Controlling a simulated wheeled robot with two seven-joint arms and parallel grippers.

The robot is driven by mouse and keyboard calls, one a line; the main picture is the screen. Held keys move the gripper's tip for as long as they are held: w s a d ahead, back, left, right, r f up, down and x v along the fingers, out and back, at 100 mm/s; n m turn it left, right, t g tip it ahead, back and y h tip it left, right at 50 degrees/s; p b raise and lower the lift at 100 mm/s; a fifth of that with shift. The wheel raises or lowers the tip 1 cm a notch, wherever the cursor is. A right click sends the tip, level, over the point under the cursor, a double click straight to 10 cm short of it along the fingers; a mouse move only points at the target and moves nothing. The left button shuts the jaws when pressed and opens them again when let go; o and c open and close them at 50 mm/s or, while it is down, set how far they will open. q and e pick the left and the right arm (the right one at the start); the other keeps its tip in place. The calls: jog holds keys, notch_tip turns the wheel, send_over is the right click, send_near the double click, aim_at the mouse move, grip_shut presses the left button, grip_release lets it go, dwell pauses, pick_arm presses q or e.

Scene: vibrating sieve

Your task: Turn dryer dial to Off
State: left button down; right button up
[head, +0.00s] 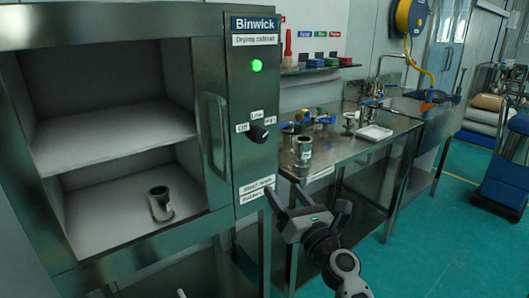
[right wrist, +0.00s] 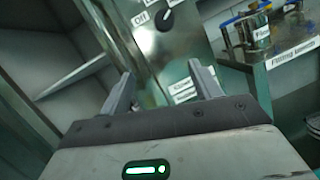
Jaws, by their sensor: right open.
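The dryer dial (head: 259,134) is a black round knob on the front panel of the drying cabinet (head: 235,85), with the labels Off (head: 242,127), Low and High around it. A green lamp (head: 256,65) glows above it. Which label the dial points to is too small to tell for sure. The dial (right wrist: 165,20) also shows at the top of the right wrist view, beyond the fingertips. My right gripper (head: 289,194) is open and empty, below the dial and apart from it. My left gripper is not in view.
The cabinet's open bay has shelves (head: 115,130) and a small metal cup (head: 160,203) low down. A vertical handle (head: 217,135) stands left of the dial. A steel table (head: 345,155) to the right carries a labelled can (head: 304,152), several containers and a white tray (head: 374,133).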

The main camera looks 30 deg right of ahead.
notch_tip(320, 180, up, 2)
jog(key=d+m+h, duration=0.1)
jog(key=d+m, duration=0.1)
jog(key=m, duration=0.2)
send_near(262, 137)
jog(key=shift+t, duration=0.3)
jog(key=x, duration=0.9)
jog(key=shift+d+f+p, duration=0.1)
jog(key=shift+f+p, duration=0.15)
jog(key=shift+p, duration=0.15)
jog(key=c, duration=1)
